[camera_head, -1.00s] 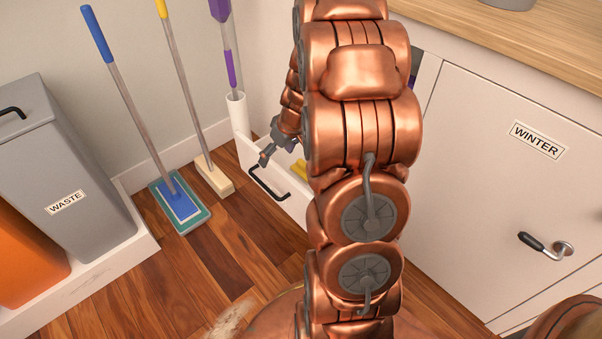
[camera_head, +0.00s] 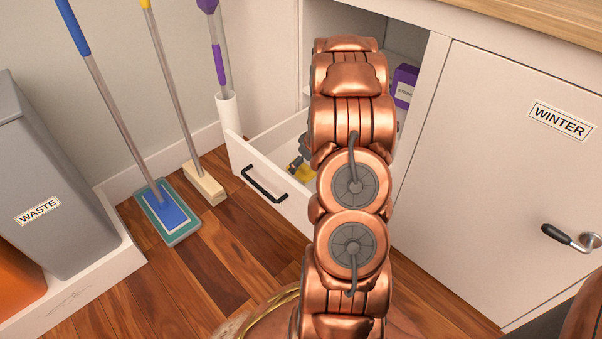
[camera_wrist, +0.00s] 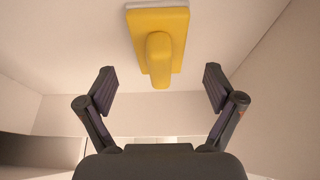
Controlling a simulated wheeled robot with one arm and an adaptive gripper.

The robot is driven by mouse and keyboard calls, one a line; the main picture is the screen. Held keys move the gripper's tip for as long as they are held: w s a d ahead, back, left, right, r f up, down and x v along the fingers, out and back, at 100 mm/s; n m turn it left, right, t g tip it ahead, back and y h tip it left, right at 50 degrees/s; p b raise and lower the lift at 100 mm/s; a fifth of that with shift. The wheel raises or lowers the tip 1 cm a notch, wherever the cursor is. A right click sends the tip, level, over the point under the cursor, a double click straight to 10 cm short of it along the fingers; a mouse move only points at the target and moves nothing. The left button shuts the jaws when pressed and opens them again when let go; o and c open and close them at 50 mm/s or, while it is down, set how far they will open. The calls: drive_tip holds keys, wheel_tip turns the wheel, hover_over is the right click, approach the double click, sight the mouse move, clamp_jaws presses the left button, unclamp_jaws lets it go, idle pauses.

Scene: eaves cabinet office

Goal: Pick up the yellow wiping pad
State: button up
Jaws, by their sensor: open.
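The yellow wiping pad (camera_wrist: 158,50) has a flat yellow plate with a pale underside and a raised yellow handle. In the wrist view it lies on the pale drawer floor, at the top middle, ahead of my gripper. My gripper (camera_wrist: 160,85) is open and empty, with its two fingers spread either side of the pad's line and the handle end close to the gap between them. In the head view a small part of the pad (camera_head: 303,171) shows in the open drawer (camera_head: 265,178); my arm hides the rest of the pad and most of my gripper.
Drawer walls (camera_wrist: 268,82) stand close on the right of my gripper. The drawer has a black handle (camera_head: 264,184). A purple box (camera_head: 404,86) sits in the cabinet behind my arm. Mops (camera_head: 165,205), a grey waste bin (camera_head: 45,190) and the WINTER door (camera_head: 510,170) stand around.

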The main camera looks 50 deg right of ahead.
sight(303, 164)
drive_tip(key=b+x, duration=0.1)
drive_tip(key=x, duration=0.2)
drive_tip(key=shift+f, duration=0.35)
drive_tip(key=shift+c, duration=0.3)
drive_tip(key=c, duration=1.2)
